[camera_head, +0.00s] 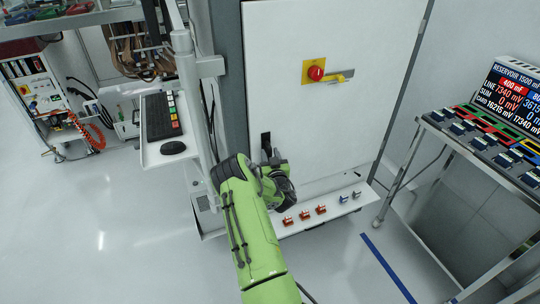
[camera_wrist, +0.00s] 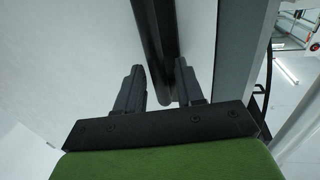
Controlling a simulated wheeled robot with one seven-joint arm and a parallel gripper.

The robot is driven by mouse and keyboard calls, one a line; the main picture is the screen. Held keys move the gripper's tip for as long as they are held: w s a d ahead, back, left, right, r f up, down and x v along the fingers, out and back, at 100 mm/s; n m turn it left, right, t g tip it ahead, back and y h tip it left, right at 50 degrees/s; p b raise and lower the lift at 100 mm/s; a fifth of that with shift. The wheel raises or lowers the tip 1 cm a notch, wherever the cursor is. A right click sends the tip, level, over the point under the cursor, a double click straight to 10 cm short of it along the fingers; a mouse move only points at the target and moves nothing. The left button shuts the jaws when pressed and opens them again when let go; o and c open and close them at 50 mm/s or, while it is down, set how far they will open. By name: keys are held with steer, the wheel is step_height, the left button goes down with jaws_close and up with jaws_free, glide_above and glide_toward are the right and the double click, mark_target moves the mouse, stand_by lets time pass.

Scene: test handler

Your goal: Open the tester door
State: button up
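The tester door (camera_head: 300,120) is a tall white panel that looks shut in the head view. Its black handle (camera_head: 265,142) stands at the door's lower left edge, partly hidden by my green arm. In the wrist view, the handle (camera_wrist: 154,35) is a dark upright bar. My gripper (camera_wrist: 158,68) has its two fingers apart, with the bar's lower end between them. The bar is nearer the right finger; whether they touch I cannot tell. There is a clear gap to the left finger. In the head view, my wrist mostly hides the fingers.
A red rotary switch (camera_head: 316,73) on a yellow plate sits higher on the door. A low white ledge (camera_head: 325,211) with small connectors runs below it. A keyboard shelf (camera_head: 160,130) stands left, and a metal cart (camera_head: 440,130) right.

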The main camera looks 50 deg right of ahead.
steer(key=shift+w+d, duration=0.1)
steer(key=shift+w, duration=0.05)
jaws_close()
